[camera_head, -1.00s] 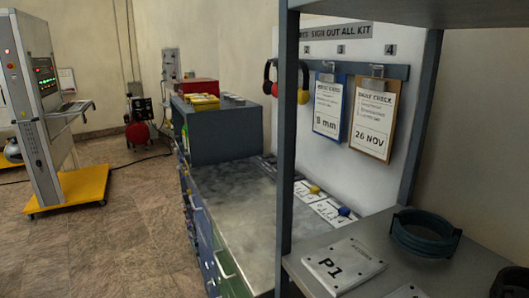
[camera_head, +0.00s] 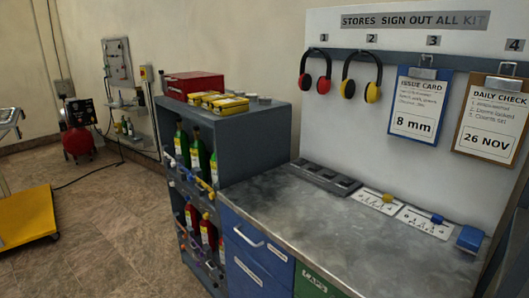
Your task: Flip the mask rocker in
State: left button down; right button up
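I cannot make out a mask rocker in this view. A grey wall box (camera_head: 117,60) with small fittings hangs at the back left, too small to read. Two small valve or switch plates lie on the steel bench: one with a yellow knob (camera_head: 387,198) and one with a blue knob (camera_head: 437,219). Neither of my grippers shows in the head view.
The steel worktop (camera_head: 310,215) is mostly bare. A dark bottle rack (camera_head: 240,130) stands at its left end, with a red case (camera_head: 195,84) on top. Ear defenders (camera_head: 315,75) and clipboards (camera_head: 418,105) hang behind. A yellow platform (camera_head: 28,215) stands left; floor between is clear.

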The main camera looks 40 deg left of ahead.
aim_at(302, 161)
jog(key=k+j, duration=0.1)
jog(key=j, duration=0.3)
jog(key=k+j, duration=0.1)
jog(key=j, duration=0.35)
jog(key=k+j, duration=0.15)
jog(key=j, duration=0.25)
jog(key=k+j, duration=0.1)
jog(key=j, duration=0.35)
